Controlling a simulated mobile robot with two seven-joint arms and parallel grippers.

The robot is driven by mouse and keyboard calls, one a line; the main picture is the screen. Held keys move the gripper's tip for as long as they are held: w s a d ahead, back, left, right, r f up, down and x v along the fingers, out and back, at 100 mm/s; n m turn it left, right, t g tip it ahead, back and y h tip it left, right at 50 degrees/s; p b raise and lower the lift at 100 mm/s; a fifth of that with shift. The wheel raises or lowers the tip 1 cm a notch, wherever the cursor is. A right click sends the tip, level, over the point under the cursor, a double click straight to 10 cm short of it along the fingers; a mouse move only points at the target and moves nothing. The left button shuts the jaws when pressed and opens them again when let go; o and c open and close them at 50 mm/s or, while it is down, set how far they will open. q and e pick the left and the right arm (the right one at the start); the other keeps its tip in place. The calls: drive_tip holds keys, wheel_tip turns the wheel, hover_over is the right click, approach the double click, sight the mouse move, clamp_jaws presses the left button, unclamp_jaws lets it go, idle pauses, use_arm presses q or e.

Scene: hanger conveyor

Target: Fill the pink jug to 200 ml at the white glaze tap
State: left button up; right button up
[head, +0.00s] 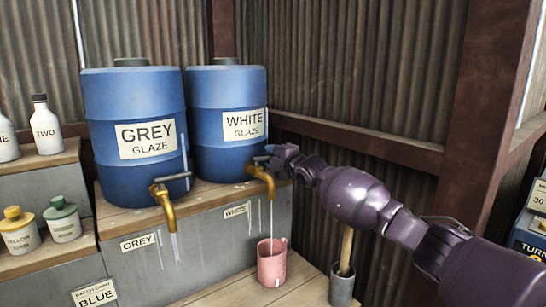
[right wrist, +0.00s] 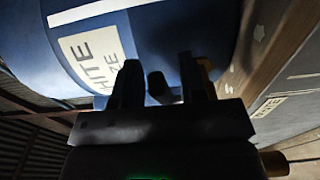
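The pink jug (head: 271,267) stands upright on the lower wooden shelf, below the white glaze tap (head: 262,180). A thin pale stream runs from the brass spout down into the jug. The level inside and any scale are too small to read. My right gripper (head: 277,157) is at the tap's dark lever, in front of the white glaze drum (head: 226,105). In the right wrist view, the fingers (right wrist: 163,82) stand apart, with the dark lever end (right wrist: 158,86) between them and small gaps beside it. My left gripper is out of view.
The grey glaze drum (head: 135,125) and its brass tap (head: 162,200) stand to the left. A grey cup (head: 342,287) with a wooden handle stands right of the jug, under my right arm. Bottles and jars fill the left shelves.

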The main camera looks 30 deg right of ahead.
drive_tip(key=shift+s, duration=0.15)
drive_tip(key=shift+s, duration=0.25)
drive_tip(key=s+d+p, duration=0.2)
drive_tip(key=s+p, duration=0.1)
drive_tip(key=s, duration=0.6)
drive_tip(key=shift+s, duration=0.4)
idle(0.5)
idle(1.0)
